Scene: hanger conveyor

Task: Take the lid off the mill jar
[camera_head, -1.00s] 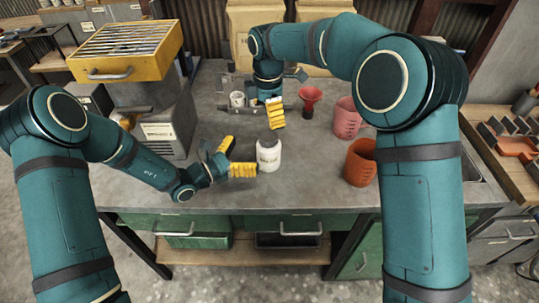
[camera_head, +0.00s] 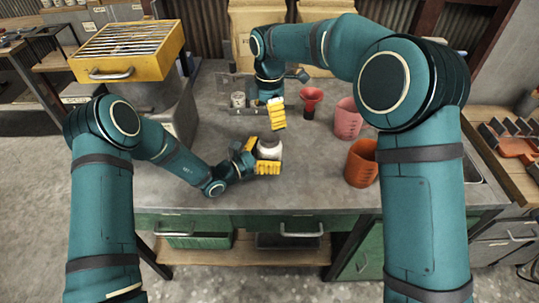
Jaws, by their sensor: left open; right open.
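The mill jar (camera_head: 269,153) is a small white jar standing upright on the grey workbench, with a dark lid (camera_head: 268,138) on top. My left gripper (camera_head: 261,156) is open, its yellow fingers on either side of the jar, and part of the jar's lower body is hidden behind the near finger. I cannot tell whether the fingers touch it. My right gripper (camera_head: 277,114) is open and empty, its yellow fingers pointing down just beyond and above the lid.
A red funnel (camera_head: 311,96), a pink measuring jug (camera_head: 347,119) and an orange measuring jug (camera_head: 360,165) stand on the workbench (camera_head: 310,190) to the right. A yellow drawer unit (camera_head: 128,55) stands far left. The front middle is clear.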

